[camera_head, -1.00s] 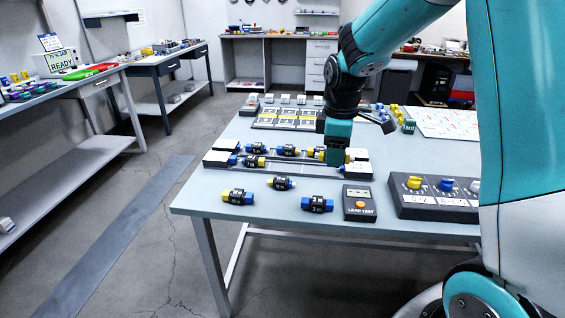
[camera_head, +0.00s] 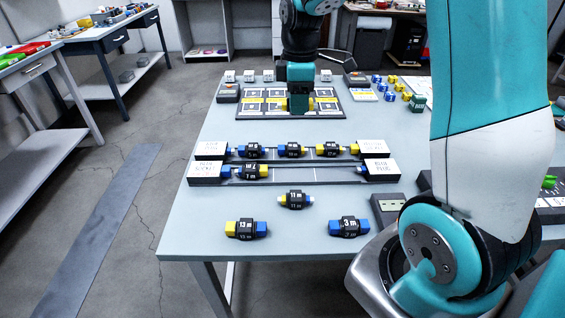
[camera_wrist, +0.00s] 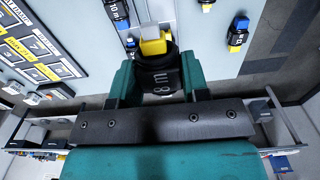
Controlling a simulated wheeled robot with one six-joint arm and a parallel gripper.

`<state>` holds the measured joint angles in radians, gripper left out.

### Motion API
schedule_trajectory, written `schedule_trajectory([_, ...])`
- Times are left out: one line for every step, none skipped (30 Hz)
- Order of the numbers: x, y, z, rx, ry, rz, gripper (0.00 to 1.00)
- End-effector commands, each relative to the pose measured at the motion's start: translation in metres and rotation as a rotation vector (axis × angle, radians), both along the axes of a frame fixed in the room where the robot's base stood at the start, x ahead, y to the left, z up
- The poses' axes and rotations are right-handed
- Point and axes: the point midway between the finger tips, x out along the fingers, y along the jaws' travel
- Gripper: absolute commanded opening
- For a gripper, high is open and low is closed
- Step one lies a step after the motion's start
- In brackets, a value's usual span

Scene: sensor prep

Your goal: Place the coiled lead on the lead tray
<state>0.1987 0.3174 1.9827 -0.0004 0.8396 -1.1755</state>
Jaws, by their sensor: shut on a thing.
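My gripper (camera_head: 299,105) is over the black tray with yellow and white label cells (camera_head: 262,104) at the back of the table. In the wrist view my gripper (camera_wrist: 160,85) is shut on a coiled lead (camera_wrist: 158,58), a black coil with a yellow end and a white length mark. I cannot tell which one is the lead tray.
Small white blocks (camera_head: 249,76) stand behind the back tray. Blue and yellow pieces (camera_head: 392,88) lie at its right. The left table strip is clear.

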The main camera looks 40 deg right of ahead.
Motion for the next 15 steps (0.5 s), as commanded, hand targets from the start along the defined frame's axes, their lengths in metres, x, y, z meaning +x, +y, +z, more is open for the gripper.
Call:
schedule_trajectory([-0.001,0.000,-0.005,0.001,0.004,0.000,0.17])
schedule_trajectory([-0.001,0.000,-0.010,0.001,0.005,0.000,0.17])
schedule_trajectory([-0.001,0.000,-0.018,0.001,0.007,0.000,0.17])
schedule_trajectory([-0.001,0.000,-0.025,0.002,0.008,0.000,0.17])
schedule_trajectory([-0.002,0.000,-0.033,0.002,0.008,0.000,0.17])
schedule_trajectory([-0.002,0.000,-0.044,0.002,0.010,0.000,0.17])
schedule_trajectory([-0.002,0.000,-0.053,0.002,0.010,0.000,0.17])
schedule_trajectory([-0.002,0.000,-0.062,0.002,0.010,0.000,0.17])
schedule_trajectory([-0.001,0.000,-0.073,0.002,0.010,0.000,0.17])
schedule_trajectory([-0.002,0.000,-0.082,0.002,0.010,0.000,0.17])
schedule_trajectory([-0.002,0.000,-0.090,0.002,0.011,0.000,0.17])
schedule_trajectory([-0.002,0.000,-0.102,0.002,0.010,0.000,0.17])
schedule_trajectory([-0.002,0.000,-0.110,0.002,0.008,0.000,0.17])
schedule_trajectory([-0.002,0.000,-0.118,0.002,0.008,0.000,0.17])
schedule_trajectory([-0.002,0.000,-0.127,0.002,0.008,0.000,0.17])
